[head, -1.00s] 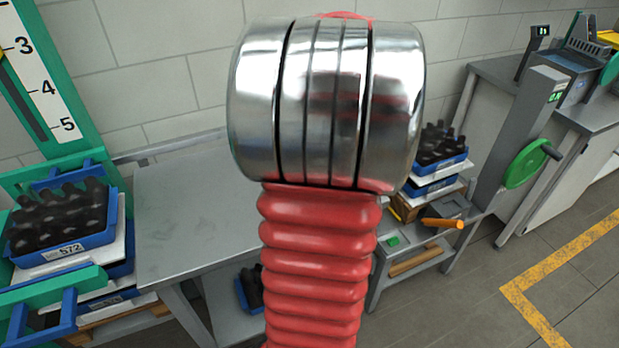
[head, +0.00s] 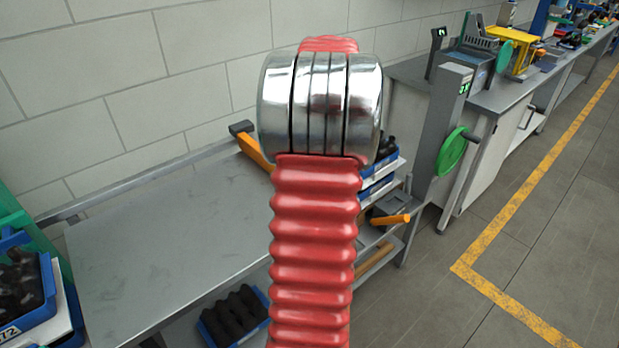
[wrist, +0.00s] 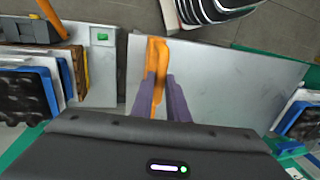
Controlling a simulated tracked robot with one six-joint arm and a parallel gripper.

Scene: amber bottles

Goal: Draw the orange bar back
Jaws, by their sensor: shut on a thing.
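In the wrist view an orange bar (wrist: 155,75) stands between the two purple fingers of my gripper (wrist: 159,90), which are shut on it. Its lower end is hidden by the dark gripper body. In the head view an orange bar with a dark block at its far end (head: 258,153) shows over the back right of the grey table. It looks like the same bar, but my red ribbed arm hides its near part and my gripper there. I cannot tell whether it touches the table.
A grey box with an orange handle (head: 391,219) sits on a low stand at the right. The grey table (head: 170,250) is mostly bare. Blue crates (head: 235,318) with dark bottles stand below and beside it. A green handwheel (head: 452,155) is farther right. Floor at the right is clear.

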